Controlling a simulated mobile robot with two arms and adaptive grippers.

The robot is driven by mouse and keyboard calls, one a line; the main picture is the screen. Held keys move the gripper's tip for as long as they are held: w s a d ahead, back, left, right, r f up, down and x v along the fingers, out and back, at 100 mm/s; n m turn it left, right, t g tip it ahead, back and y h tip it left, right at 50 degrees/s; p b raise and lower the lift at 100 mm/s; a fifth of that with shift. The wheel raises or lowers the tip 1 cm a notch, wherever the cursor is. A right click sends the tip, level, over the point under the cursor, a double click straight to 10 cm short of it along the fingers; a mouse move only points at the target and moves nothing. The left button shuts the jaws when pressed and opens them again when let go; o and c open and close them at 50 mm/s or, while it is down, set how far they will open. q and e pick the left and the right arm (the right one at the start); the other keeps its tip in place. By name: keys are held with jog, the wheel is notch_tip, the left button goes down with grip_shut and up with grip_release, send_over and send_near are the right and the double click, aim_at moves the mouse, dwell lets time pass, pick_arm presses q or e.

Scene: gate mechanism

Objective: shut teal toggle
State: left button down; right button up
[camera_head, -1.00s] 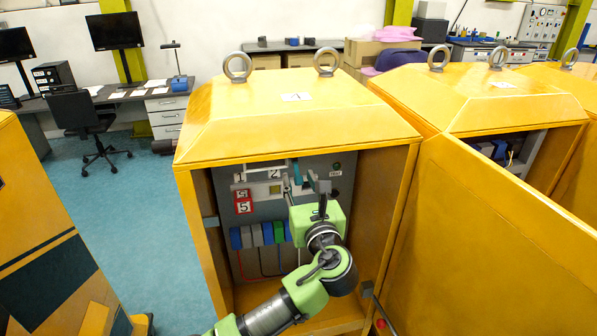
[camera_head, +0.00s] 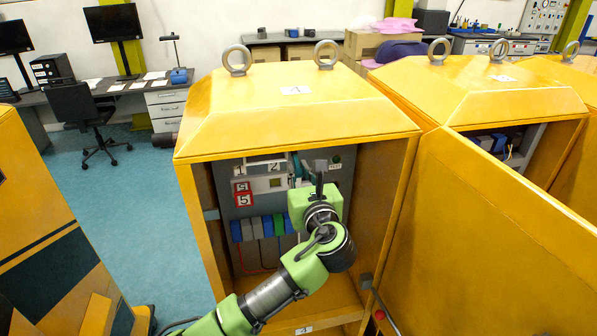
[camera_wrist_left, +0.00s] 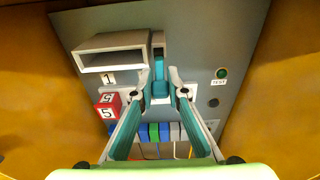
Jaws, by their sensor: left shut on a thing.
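The teal toggle (camera_wrist_left: 160,86) stands on the grey panel inside the open yellow cabinet, right of a pale hollow box in the left wrist view. My left gripper (camera_wrist_left: 159,78) has its teal fingers on either side of the toggle and is shut on it. In the head view a bit of teal (camera_head: 297,165) shows by the gripper, but my green wrist hides most of the fingers and their contact. My right gripper is not in view.
The pale hollow box (camera_wrist_left: 113,53) juts from the panel close to my left fingers. Red number blocks (camera_head: 242,193) and a row of coloured blocks (camera_head: 263,227) sit lower. A green test button (camera_wrist_left: 222,73) is at the right. Yellow cabinet walls (camera_head: 384,200) flank the arm.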

pick_arm(q)
jog(key=g, duration=0.1)
jog(key=r+g+h, duration=0.1)
jog(key=shift+s+d+r+g, duration=0.1)
jog(key=shift+r+g, duration=0.2)
jog(key=shift+g, duration=0.1)
jog(key=shift+s+r+g+h, duration=0.1)
jog(key=shift+r+g+h, duration=0.2)
jog(key=shift+g, duration=0.6)
jog(key=c, duration=2)
grip_release()
jog(key=shift+o, duration=0.2)
jog(key=v, duration=1.2)
